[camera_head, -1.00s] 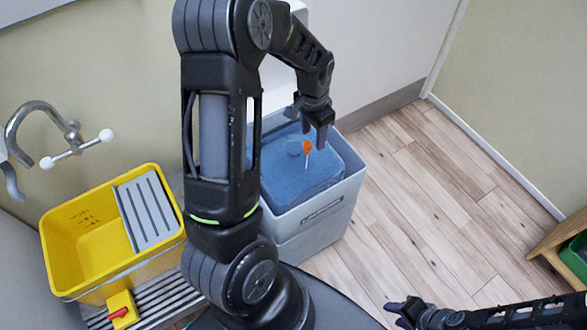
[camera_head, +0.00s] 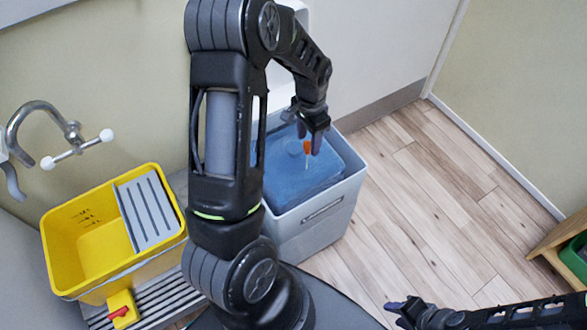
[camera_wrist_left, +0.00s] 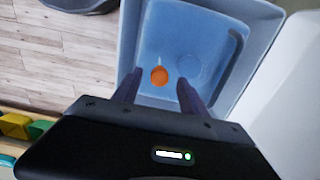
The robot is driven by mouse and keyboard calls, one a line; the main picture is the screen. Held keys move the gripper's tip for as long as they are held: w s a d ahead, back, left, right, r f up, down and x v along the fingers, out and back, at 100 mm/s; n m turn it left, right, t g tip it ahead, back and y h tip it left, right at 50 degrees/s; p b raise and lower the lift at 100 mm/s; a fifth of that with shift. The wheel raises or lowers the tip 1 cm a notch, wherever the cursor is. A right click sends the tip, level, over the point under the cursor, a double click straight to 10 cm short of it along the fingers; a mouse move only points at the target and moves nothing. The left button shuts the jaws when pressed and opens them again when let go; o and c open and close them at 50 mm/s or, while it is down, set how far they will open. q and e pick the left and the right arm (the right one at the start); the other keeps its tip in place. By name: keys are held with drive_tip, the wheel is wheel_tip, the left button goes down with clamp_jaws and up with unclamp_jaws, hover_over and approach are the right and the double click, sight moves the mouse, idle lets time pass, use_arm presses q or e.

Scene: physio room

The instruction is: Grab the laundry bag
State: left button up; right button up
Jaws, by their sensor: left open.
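The laundry bag (camera_head: 285,185) looks like a blue bag filling the grey bin, with an orange toggle (camera_head: 307,146) on a short pale cord on top. In the left wrist view the blue bag (camera_wrist_left: 205,50) lies inside the bin walls, and the orange toggle (camera_wrist_left: 159,76) shows between my fingertips. My left gripper (camera_head: 309,138) is open over the bag, close to the toggle, which it partly hides in the head view. In the left wrist view my left gripper (camera_wrist_left: 159,84) has its fingers apart. My right gripper (camera_head: 396,306) is low at the bottom right, away from the bag; its jaw opening is unclear.
The grey bin (camera_head: 318,228) stands against the wall. A yellow bucket (camera_head: 75,280) with a grey wringer stands left of it, under a tap (camera_head: 72,135). Wooden floor (camera_head: 440,200) to the right is clear. A wooden shelf with a green box (camera_head: 574,258) is at the right edge.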

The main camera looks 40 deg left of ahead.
sight(307, 151)
use_arm(q)
drive_tip(key=shift+f, duration=0.1)
wheel_tip(307, 151, down, 5)
drive_tip(key=shift+s+f+p, duration=0.1)
drive_tip(key=shift+p, duration=0.35)
drive_tip(key=shift+c, duration=0.3)
clamp_jaws()
idle(0.4)
idle(0.8)
